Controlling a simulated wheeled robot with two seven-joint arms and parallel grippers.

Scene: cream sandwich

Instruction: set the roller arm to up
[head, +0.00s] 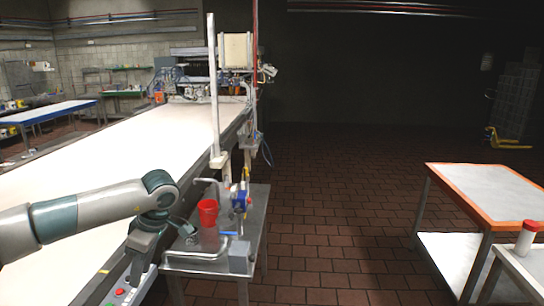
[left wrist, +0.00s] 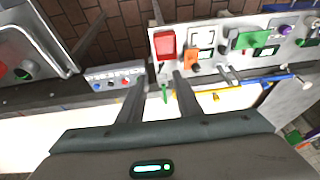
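My left gripper (head: 181,228) hangs over the near right edge of the long conveyor in the head view, and its fingers are small there. In the left wrist view my left gripper (left wrist: 160,84) shows two parted dark fingers with nothing held between them. Beyond the fingertips are a small green upright piece (left wrist: 165,92) and a light panel (left wrist: 200,43) with coloured blocks. I cannot tell for sure which part is the roller arm. A blue bar (left wrist: 262,78) lies right of the fingers. My right gripper is not in view.
A button panel (left wrist: 113,79) is left of the fingers. An orange-edged table (head: 490,190) stands right. Brick floor between is clear.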

